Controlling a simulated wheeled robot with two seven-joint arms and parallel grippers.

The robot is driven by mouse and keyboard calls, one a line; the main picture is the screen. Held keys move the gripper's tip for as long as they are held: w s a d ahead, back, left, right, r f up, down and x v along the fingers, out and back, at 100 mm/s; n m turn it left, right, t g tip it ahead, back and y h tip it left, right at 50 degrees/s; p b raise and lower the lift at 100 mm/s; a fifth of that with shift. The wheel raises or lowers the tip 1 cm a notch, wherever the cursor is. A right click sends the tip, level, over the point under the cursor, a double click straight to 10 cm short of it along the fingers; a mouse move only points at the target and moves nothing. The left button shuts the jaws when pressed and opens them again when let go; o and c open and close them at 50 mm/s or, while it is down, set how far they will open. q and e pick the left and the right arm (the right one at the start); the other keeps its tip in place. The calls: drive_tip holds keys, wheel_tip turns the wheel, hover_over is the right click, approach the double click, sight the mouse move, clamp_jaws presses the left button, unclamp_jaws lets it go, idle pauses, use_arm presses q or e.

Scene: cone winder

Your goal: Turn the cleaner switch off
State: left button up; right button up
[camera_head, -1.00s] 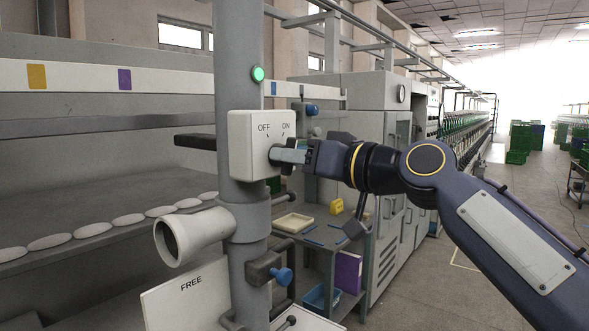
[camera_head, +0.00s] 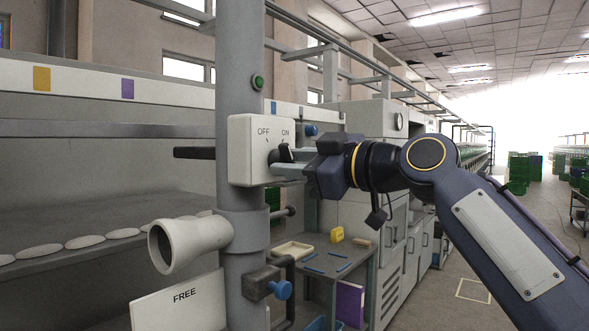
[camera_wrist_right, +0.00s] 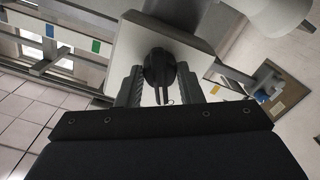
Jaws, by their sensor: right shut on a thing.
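The cleaner switch is a white box (camera_head: 248,165) on a grey post, marked OFF at left and ON at right. Its black knob (camera_head: 286,152) is on the front, partly hidden by my fingers; I cannot tell exactly which mark it points to. My right gripper (camera_head: 283,161) is at the box front, its fingers shut on the knob. In the right wrist view the knob (camera_wrist_right: 159,70) sits between the two fingers (camera_wrist_right: 160,88), in front of the white box (camera_wrist_right: 128,50). A round lamp (camera_head: 258,83) above the box is dark green, not glowing. My left gripper is not in view.
A cream funnel-shaped tube (camera_head: 188,243) and a blue-knobbed clamp (camera_head: 279,289) are on the post below the box. A FREE sign (camera_head: 180,303) stands low at left. A grey trolley (camera_head: 335,268) stands behind the post.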

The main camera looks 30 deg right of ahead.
drive_tip(key=shift+n, duration=0.3)
idle(0.4)
drive_tip(key=o, duration=1)
drive_tip(key=shift+c, duration=0.2)
drive_tip(key=v, duration=0.8)
drive_tip(key=shift+b, duration=0.4)
